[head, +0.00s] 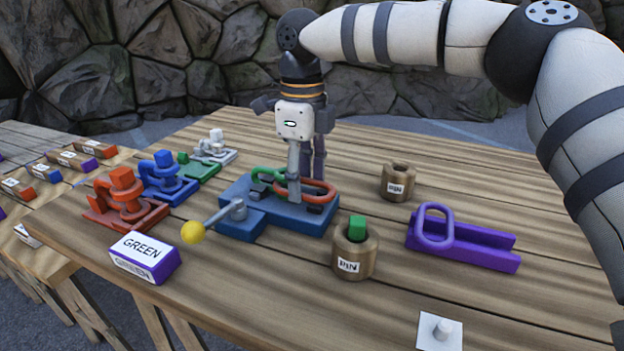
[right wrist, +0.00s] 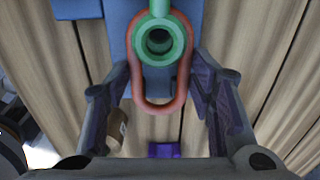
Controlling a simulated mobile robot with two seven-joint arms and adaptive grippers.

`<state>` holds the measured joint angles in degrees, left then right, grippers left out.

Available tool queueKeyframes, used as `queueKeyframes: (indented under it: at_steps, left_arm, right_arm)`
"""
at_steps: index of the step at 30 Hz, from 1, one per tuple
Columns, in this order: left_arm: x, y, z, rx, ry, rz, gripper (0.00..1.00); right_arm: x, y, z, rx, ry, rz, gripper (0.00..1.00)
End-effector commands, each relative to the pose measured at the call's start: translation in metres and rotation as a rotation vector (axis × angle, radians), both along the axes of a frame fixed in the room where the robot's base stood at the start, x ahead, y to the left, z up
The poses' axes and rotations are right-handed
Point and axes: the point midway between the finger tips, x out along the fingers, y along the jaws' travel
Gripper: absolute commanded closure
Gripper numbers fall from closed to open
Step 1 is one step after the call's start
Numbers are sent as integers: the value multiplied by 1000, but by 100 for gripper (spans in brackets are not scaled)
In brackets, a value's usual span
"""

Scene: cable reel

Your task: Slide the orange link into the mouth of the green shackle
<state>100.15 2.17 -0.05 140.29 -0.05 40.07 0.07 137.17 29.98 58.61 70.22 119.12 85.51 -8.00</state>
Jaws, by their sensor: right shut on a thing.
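The green shackle (head: 262,172) lies on the blue fixture (head: 240,190) in the middle of the table. The orange link (head: 332,190) is at the shackle's right end, low over the fixture. My right gripper (head: 307,190) points down and is shut on the link, one finger on each side. In the right wrist view the link (right wrist: 160,106) forms a long loop around the round green end of the shackle (right wrist: 160,40). The link's far end is hidden there, so I cannot tell how deep it sits in the mouth. My left gripper is out of view.
A lever with a yellow knob (head: 193,232) sticks out at the fixture's front left. A wooden holder (head: 355,262) with a green pin, an empty one (head: 397,182) and a purple cradle (head: 470,245) stand right. Red (head: 125,205) and blue shackle sets (head: 166,180) stand left.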

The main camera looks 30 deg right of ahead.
Motion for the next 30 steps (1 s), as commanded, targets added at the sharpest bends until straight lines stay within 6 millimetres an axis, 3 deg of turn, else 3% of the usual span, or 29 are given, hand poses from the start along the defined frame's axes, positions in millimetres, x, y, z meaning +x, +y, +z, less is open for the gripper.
queueKeyframes:
  at_steps: [30]
  left_arm:
    - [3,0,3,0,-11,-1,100]
  right_arm:
    - [2,2,-2,1,-2,0,95]
